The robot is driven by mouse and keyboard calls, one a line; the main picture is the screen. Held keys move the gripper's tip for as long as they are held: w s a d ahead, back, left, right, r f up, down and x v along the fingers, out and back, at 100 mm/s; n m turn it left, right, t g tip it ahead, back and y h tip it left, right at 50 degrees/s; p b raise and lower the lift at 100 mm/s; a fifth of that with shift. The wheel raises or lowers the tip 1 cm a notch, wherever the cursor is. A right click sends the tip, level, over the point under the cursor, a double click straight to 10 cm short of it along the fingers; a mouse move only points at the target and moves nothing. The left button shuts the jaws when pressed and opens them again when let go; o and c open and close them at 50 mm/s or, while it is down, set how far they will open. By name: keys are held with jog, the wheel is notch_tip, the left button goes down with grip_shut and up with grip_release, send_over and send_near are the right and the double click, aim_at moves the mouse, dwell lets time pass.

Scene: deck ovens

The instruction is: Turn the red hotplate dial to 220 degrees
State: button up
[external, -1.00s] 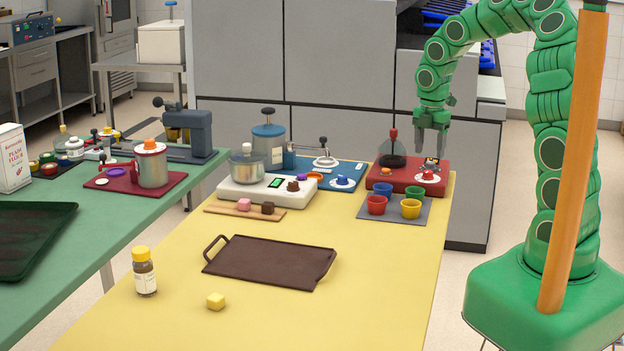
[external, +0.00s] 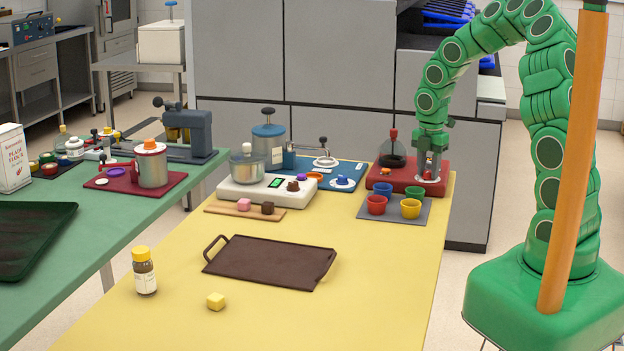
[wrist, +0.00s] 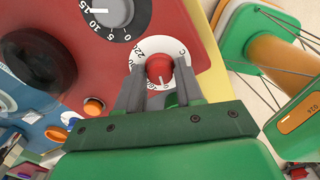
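The red hotplate dial (wrist: 160,68) sits on a round white scale in the wrist view, with part of a "220" mark showing at its upper left. The dial's own pointer setting is not clear. The dial is on the red hotplate unit (external: 382,178) at the back right of the yellow table. My gripper (wrist: 159,72) is down over the dial, one grey finger on each side of it. The fingers look closed in against the knob. In the external view my gripper (external: 429,178) hides the dial.
A second, grey dial (wrist: 110,12) with its own scale lies beside the red one. An orange button (wrist: 94,106) is to the left. Small coloured cups, including a yellow one (external: 411,209), stand just in front of the unit. The table front holds a dark tray (external: 270,262).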

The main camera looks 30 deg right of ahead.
jog(key=c, duration=0.4)
jog(key=shift+c, duration=0.2)
